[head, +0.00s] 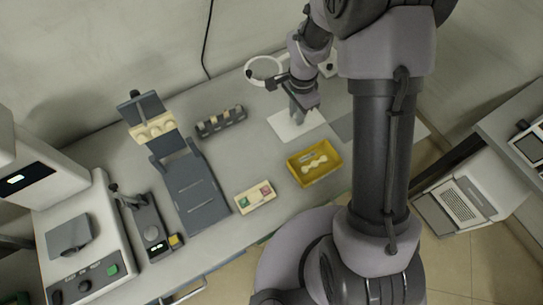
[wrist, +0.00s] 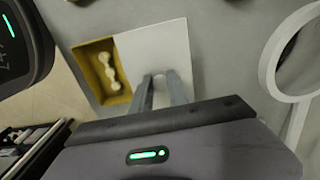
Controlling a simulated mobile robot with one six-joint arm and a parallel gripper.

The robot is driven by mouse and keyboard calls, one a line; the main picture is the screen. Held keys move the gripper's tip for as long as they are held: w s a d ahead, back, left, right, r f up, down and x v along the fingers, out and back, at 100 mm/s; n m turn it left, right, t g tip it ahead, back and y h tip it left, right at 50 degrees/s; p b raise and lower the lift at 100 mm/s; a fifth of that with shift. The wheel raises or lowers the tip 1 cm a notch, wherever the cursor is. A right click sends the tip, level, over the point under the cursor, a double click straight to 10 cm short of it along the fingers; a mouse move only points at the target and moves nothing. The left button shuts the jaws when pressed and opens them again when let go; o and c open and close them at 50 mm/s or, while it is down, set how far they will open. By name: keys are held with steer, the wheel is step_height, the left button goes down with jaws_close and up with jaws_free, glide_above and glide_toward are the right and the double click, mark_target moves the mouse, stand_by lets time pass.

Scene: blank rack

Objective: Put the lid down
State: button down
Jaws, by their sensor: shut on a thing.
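A flat white square lid (head: 288,131) lies level beneath my gripper (head: 297,117), at or just above the grey bench. In the wrist view the lid (wrist: 150,45) spreads out beyond my fingertips (wrist: 161,77). My gripper is shut, apparently on a small pale knob at the lid's middle; the grip itself is partly hidden. A yellow open box (head: 300,176) stands on the bench just in front of the lid. It holds a cream, lobed piece (head: 315,163). In the wrist view the box (wrist: 89,52) is directly left of the lid.
A ring magnifier (head: 250,66) stands behind my gripper. A dark rack (head: 221,122) and a grey stand (head: 198,191) are to the left. A small cream block with coloured inserts (head: 255,197) lies near the front edge. Bare bench shows between the rack and box.

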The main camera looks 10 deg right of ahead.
step_height(320, 180, down, 10)
steer(key=b, duration=0.3)
steer(key=shift+r, duration=0.1)
steer(key=shift+a+r, duration=0.1)
steer(key=shift+r, duration=0.05)
steer(key=c, duration=1.7)
jaws_free()
steer(key=shift+f, duration=0.25)
steer(key=o, duration=0.4)
steer(key=shift+r, duration=0.1)
